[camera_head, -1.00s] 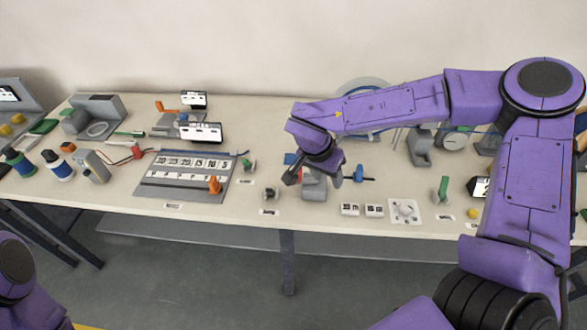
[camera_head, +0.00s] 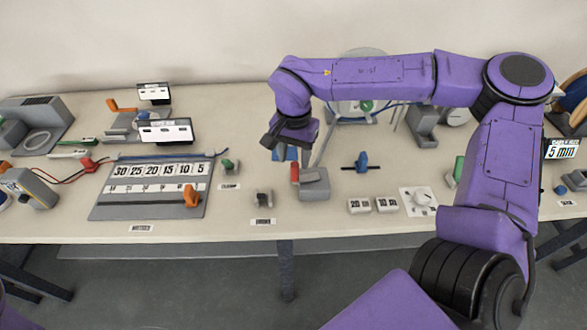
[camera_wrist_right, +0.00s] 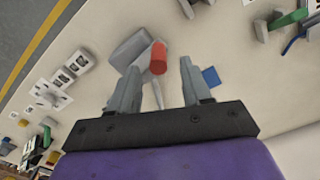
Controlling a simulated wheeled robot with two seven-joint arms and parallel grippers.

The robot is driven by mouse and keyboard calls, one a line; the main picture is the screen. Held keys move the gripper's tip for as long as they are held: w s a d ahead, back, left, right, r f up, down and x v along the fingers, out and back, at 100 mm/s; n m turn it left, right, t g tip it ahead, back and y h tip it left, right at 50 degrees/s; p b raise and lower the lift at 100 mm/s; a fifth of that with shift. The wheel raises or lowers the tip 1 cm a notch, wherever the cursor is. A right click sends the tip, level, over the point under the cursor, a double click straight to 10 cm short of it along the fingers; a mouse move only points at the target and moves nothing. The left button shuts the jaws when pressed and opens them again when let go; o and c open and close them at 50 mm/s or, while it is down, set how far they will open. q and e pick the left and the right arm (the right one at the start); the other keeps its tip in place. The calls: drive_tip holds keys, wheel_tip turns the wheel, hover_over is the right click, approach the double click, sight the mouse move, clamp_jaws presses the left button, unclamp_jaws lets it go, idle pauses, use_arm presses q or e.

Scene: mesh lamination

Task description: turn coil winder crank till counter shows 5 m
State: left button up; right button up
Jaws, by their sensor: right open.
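A clear round reel disc (camera_head: 346,108) with a green knob (camera_head: 366,105) stands at the back, partly hidden behind my right arm; I take it for the coil winder. I cannot make out its crank. White display panels with dark print, too small to read, stand at the back left (camera_head: 165,131). My right gripper (camera_head: 275,147) is open, above the table, just left of a grey block (camera_head: 314,183) with a red-gripped lever (camera_head: 295,172). In the right wrist view the red grip (camera_wrist_right: 158,57) shows between the open fingers (camera_wrist_right: 160,72), which look empty. My left gripper is out of view.
A numbered board (camera_head: 150,188) with an orange slider (camera_head: 191,196) lies to the left. A blue-knobbed part (camera_head: 361,162), small white number blocks (camera_head: 359,206) and a white dial plate (camera_head: 419,201) lie to the right. A "5 mm" display (camera_head: 562,149) stands far right.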

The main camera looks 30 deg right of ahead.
sight(294, 170)
wheel_tip(294, 170, down, 5)
drive_tip(key=shift+s+r, duration=0.15)
drive_tip(key=shift+r, duration=0.05)
drive_tip(key=shift+f, duration=0.4)
clamp_jaws()
drive_tip(key=shift+r, duration=0.1)
